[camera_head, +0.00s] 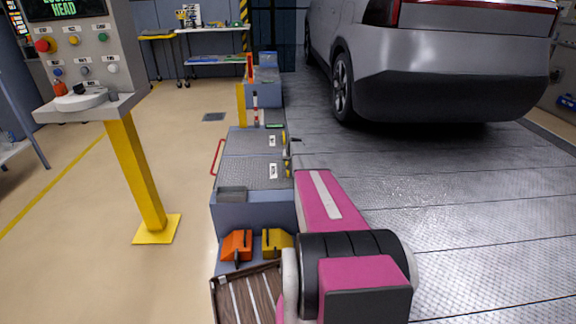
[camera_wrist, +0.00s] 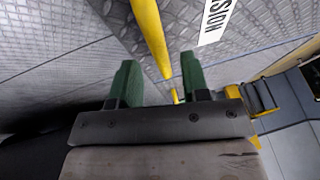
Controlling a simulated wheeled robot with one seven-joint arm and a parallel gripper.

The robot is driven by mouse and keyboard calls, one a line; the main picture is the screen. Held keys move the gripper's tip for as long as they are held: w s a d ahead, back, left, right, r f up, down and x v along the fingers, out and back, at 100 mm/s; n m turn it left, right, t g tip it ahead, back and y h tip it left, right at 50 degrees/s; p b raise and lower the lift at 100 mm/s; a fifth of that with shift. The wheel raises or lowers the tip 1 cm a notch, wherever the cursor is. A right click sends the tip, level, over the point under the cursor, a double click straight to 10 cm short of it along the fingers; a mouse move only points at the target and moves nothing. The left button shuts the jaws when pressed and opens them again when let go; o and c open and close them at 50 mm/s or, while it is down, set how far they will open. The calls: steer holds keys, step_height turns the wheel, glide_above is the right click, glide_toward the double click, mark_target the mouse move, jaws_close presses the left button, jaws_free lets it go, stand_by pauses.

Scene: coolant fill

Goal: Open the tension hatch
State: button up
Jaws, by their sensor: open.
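In the wrist view, a ribbed grey metal plate (camera_wrist: 185,18) carries a white label (camera_wrist: 215,20) ending in "sion", which fits the tension hatch. A yellow bar (camera_wrist: 150,32) runs beside the label, down to the gap between my fingers. My gripper (camera_wrist: 160,76) is open, its two green fingers on either side of the bar's lower end. I cannot tell whether they touch it. In the head view, two grey plates with white labels (camera_head: 272,141) (camera_head: 273,171) lie on the low bench, with yellow handles on their right edge. These labels are too small to read.
A grey car (camera_head: 450,75) stands at right on metal flooring. A control pedestal (camera_head: 140,180) stands at left. Orange (camera_head: 236,245) and yellow (camera_head: 277,243) blocks sit at the bench's near end. A red handle (camera_head: 217,157) is on its left side. The floor at left is partly clear.

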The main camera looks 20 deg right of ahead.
steer(key=shift+x, duration=0.85)
